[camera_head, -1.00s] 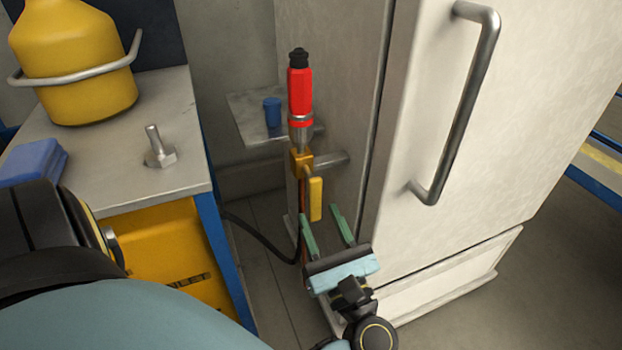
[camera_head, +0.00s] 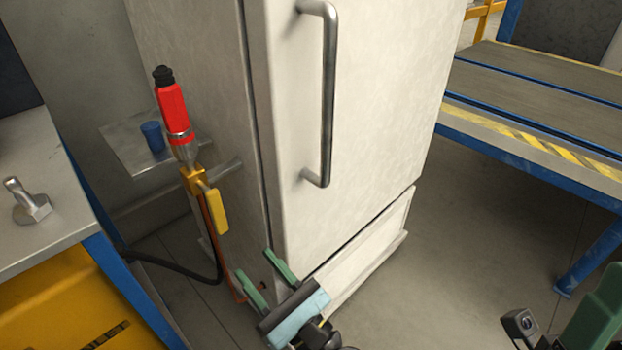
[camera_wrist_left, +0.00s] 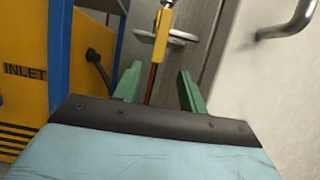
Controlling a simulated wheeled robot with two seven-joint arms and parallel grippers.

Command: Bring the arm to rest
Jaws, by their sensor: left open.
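My left gripper (camera_head: 267,278) is low in front of the white cabinet, with its two green fingers apart and nothing between them. In the left wrist view its green fingers (camera_wrist_left: 159,88) are spread, and the cable behind shows through the gap. The red charging connector (camera_head: 174,112) stands upright, slightly tilted, in an orange holder (camera_head: 193,179) beside the cabinet. A yellow lever (camera_head: 217,212) hangs below it and also shows in the left wrist view (camera_wrist_left: 163,20). The gripper is apart from both. A green and black part (camera_head: 598,310) at the lower right edge appears to be my right gripper; its fingertips are unclear.
The white cabinet (camera_head: 370,90) with a metal handle (camera_head: 330,95) stands close to the left gripper. A metal shelf (camera_head: 125,143) holds a blue cup (camera_head: 153,137).

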